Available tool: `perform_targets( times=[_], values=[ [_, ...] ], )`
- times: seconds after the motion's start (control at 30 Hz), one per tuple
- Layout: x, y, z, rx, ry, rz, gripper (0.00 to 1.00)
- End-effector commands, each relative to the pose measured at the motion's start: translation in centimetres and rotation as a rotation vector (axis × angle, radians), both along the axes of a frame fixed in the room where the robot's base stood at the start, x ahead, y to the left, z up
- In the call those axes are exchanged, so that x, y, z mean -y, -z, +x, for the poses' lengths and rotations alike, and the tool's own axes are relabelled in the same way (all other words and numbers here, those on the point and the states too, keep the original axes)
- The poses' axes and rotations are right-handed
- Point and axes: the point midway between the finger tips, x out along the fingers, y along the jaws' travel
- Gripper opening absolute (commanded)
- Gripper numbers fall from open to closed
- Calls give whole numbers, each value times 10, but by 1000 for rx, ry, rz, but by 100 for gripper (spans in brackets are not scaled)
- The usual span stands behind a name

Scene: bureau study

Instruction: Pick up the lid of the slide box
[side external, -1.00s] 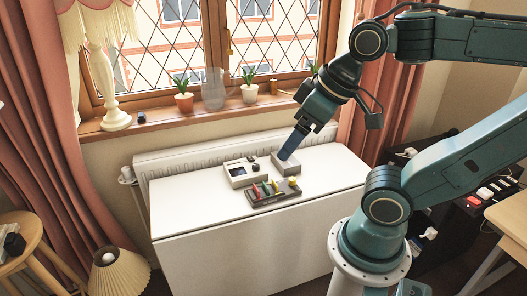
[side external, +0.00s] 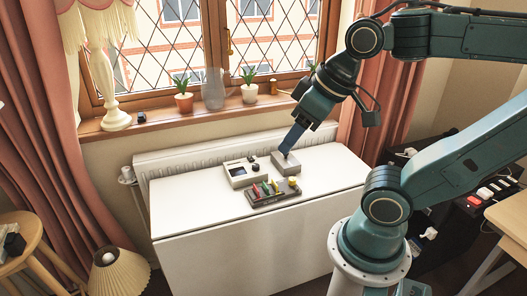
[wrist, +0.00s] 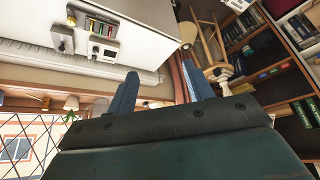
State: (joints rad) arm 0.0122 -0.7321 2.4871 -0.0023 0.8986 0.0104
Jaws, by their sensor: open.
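A small grey box (side external: 286,166), which looks like the slide box with its lid on, stands on the white cabinet top (side external: 325,168) near the wall. It also shows at the upper left in the wrist view (wrist: 62,40). A small dark spot, perhaps a knob, shows on its top in the side view. My gripper (side external: 287,152) points down at a slant, its blue fingers overlapping the box's back edge in the side view. In the wrist view, the gripper (wrist: 159,71) has its fingers wide apart with nothing between them. Contact with the box cannot be told.
A pale device with a dark screen (side external: 240,174) stands left of the box. A dark rack with coloured pieces (side external: 264,194) lies in front. A radiator (side external: 190,157) and a sill with potted plants (side external: 183,102) are behind. The cabinet top's left and right parts are clear.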

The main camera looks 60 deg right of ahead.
Motion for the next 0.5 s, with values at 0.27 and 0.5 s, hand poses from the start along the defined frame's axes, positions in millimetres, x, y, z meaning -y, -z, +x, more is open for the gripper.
perform_targets(
  times=[0.27, 0.5],
  values=[
    [17, -10, 33, -33, 138, 38, 52],
    [49, -15, 78, -69, 324, 93, 52]
  ],
)
